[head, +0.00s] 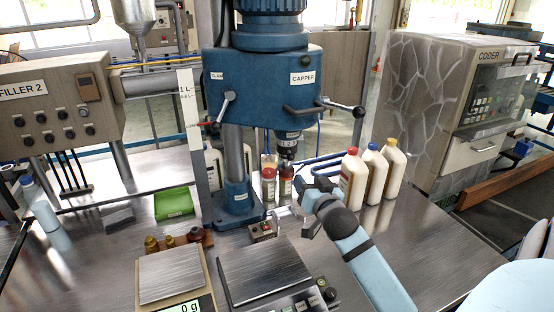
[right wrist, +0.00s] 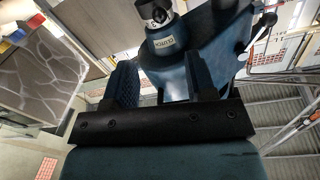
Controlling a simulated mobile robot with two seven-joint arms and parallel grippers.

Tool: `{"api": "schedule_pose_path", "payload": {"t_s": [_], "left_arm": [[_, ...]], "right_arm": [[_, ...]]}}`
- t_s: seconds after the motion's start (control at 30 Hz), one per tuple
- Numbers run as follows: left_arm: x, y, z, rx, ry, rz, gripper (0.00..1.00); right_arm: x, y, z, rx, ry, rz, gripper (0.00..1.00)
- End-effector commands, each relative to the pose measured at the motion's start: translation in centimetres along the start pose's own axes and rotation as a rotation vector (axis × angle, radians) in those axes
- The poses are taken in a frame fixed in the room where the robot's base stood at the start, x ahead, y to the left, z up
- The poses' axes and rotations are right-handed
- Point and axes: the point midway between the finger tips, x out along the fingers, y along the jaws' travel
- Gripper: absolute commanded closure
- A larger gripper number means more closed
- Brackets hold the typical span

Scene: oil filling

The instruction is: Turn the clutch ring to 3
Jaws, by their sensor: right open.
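The capper (head: 262,85) is a blue column machine in the middle of the head view. Its clutch ring (head: 289,137) is a dark band on the spindle under the capper head. In the right wrist view the clutch ring (right wrist: 154,14) shows at the top edge, with white marks, above a "CLUTCH" label (right wrist: 161,43). I cannot read its setting. My right gripper (head: 306,186) is open and empty, below and slightly right of the ring in the head view. In the wrist view its two fingers (right wrist: 162,80) stand apart, and the ring lies beyond their tips, not between them. My left gripper is out of view.
A lever with a black knob (head: 358,111) sticks out right of the capper. A scale (head: 170,273) is at the front left.

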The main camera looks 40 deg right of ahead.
Motion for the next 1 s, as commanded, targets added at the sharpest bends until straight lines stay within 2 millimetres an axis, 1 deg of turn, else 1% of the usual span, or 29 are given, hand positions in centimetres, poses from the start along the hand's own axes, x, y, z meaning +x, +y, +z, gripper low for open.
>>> {"api": "schedule_pose_path", "payload": {"t_s": [0.3, 0.5, 0.6, 0.7, 0.8, 1.0], "left_arm": [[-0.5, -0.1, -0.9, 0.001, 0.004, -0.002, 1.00], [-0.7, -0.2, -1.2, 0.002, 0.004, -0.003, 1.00], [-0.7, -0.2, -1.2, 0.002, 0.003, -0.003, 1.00], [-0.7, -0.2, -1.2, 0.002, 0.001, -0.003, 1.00], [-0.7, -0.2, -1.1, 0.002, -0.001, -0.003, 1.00], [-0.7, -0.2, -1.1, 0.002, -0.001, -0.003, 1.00]], "right_arm": [[6.5, -0.1, -0.2, -0.003, 0.000, -0.001, 0.49], [10.2, -0.1, -0.1, -0.004, -0.001, 0.000, 0.49], [11.5, -0.1, -0.1, -0.002, -0.001, -0.001, 0.49], [12.2, -0.1, 0.0, -0.001, -0.001, -0.002, 0.49], [12.6, -0.1, 0.1, -0.002, -0.002, -0.002, 0.49], [12.7, -0.1, 0.1, -0.002, -0.002, -0.001, 0.49]]}}
